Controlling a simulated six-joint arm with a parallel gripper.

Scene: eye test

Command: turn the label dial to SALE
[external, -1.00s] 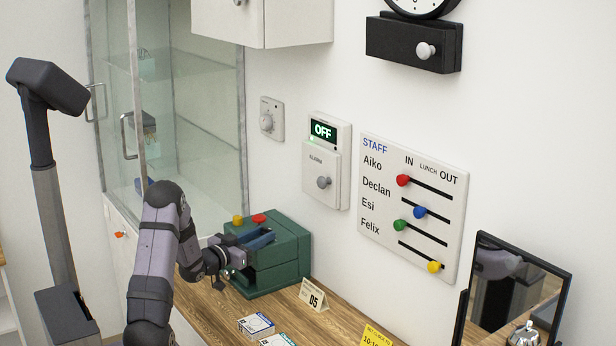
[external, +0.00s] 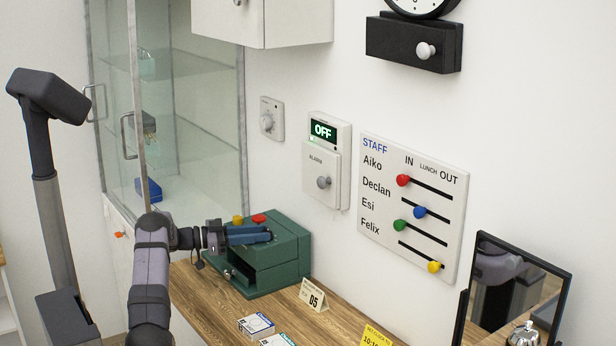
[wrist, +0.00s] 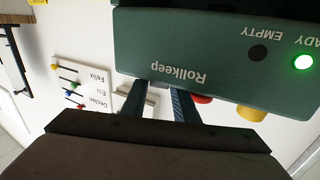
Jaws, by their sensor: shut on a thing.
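The green machine (external: 290,262) marked Rollkeep stands on the wooden counter, and its printed face (wrist: 215,55) fills the top of the wrist view upside down. It has a yellow button (external: 238,220), a red button (external: 259,218) and a small silver knob (external: 228,273) low at the front. I cannot make out a label dial or the word SALE. My gripper (external: 268,234) reaches over the machine's top with its two blue fingers, in front of the buttons. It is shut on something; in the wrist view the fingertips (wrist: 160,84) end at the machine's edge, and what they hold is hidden.
A green lamp (wrist: 303,62) is lit on the machine. On the wall are a round control (external: 267,121), an alarm box (external: 340,180) and a staff board (external: 375,235). A glass cabinet (external: 185,90) stands behind.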

